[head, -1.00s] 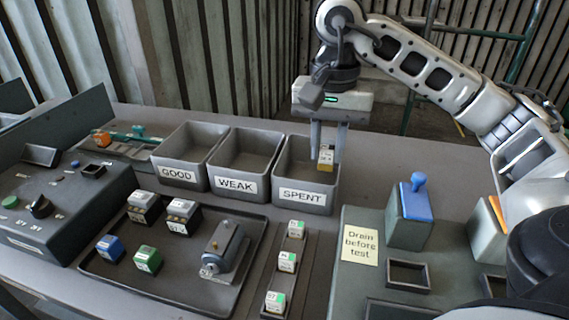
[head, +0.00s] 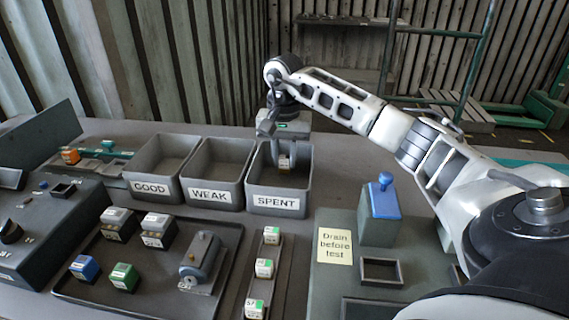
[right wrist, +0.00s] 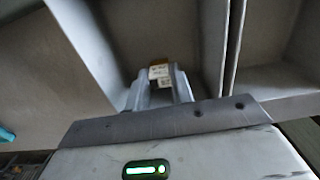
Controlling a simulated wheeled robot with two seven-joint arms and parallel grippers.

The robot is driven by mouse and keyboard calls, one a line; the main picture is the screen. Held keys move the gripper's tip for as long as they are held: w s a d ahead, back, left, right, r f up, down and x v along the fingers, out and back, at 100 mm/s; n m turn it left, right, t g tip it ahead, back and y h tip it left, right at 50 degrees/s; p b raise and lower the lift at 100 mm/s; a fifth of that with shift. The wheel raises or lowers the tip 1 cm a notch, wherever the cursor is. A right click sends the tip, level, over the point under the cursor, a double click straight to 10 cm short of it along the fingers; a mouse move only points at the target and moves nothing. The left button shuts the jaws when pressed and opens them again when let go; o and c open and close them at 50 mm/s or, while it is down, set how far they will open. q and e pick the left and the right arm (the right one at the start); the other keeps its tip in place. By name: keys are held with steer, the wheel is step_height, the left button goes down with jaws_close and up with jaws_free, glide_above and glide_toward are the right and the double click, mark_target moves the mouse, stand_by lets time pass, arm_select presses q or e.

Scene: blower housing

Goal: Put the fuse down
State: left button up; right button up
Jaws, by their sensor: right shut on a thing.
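The fuse (right wrist: 159,74), a small block with a white label and a brown-yellow end, is between the fingers of my right gripper (right wrist: 160,84) in the right wrist view. In the head view my right gripper (head: 285,160) points down inside the SPENT bin (head: 276,202), with the fuse (head: 284,162) small between its fingertips. The gripper is shut on the fuse. I cannot tell whether the fuse touches the bin floor. My left gripper is not in view.
The WEAK bin (head: 210,194) and GOOD bin (head: 151,188) stand left of the SPENT bin. In front, a dark tray (head: 130,282) holds several blocks and a grey device (head: 201,262). A strip of labelled blocks (head: 264,268) and a blue-topped box (head: 381,214) are at the right.

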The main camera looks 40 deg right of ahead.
mark_target(284, 158)
steer(key=shift+f, duration=1.5)
steer(key=o, duration=0.8)
steer(key=shift+r, duration=0.1)
step_height(284, 158, up, 12)
steer(key=shift+r, duration=0.1)
